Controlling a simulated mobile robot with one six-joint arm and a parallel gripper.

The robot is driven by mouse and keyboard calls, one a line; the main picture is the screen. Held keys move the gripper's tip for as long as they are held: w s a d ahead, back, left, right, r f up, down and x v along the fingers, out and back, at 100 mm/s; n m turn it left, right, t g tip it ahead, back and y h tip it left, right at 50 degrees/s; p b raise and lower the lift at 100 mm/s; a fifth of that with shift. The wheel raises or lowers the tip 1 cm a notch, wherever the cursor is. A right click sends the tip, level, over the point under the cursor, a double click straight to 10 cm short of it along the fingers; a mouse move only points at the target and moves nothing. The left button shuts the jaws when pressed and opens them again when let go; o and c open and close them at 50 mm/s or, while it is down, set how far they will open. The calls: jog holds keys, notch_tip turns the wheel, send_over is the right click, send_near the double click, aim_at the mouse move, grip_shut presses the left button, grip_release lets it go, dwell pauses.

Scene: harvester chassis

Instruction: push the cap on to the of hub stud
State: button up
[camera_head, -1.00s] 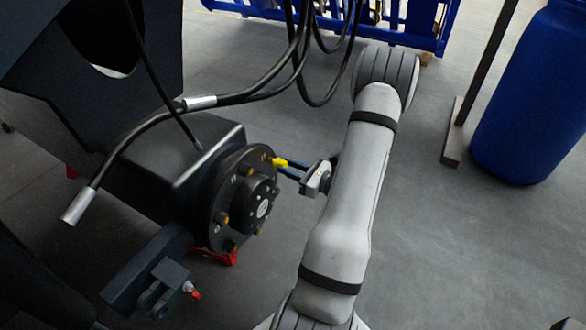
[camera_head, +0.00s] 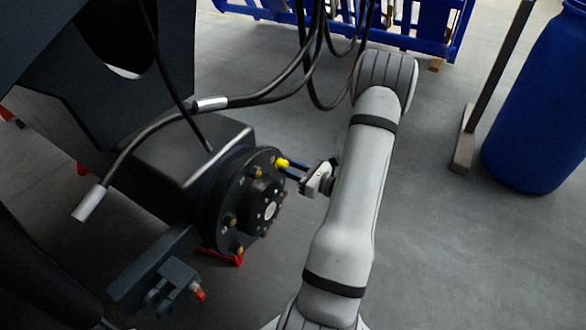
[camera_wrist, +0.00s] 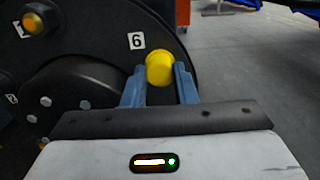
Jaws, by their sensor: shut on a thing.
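The yellow cap (camera_head: 282,162) is at the upper right rim of the dark round hub (camera_head: 236,205). In the wrist view the cap (camera_wrist: 159,68) sits between the two blue fingers of my gripper (camera_wrist: 159,85), beside the label 6 on the hub face (camera_wrist: 90,40). My gripper (camera_head: 291,167) is shut on the cap and reaches it from the right. The stud behind the cap is hidden, so I cannot tell how far the cap is on it. Another stud (camera_wrist: 34,23), brass-coloured, shows at the upper left beside a partly cut-off label.
Black hoses with a silver end (camera_head: 89,204) hang left of and above my arm. A dark bracket with a red-tipped fitting (camera_head: 199,292) stands below the hub. A blue barrel (camera_head: 540,100) and a post are at the right. Open floor lies between.

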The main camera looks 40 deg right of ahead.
jog(key=o, duration=0.8)
jog(key=shift+o, duration=0.2)
jog(key=shift+v, duration=2.45)
jog(key=shift+s+d, duration=0.1)
jog(key=shift+d, duration=0.05)
jog(key=p+v, duration=0.1)
jog(key=v, duration=0.6)
jog(key=shift+s+p, duration=0.35)
jog(key=shift+p, duration=0.05)
jog(key=shift+d, duration=0.1)
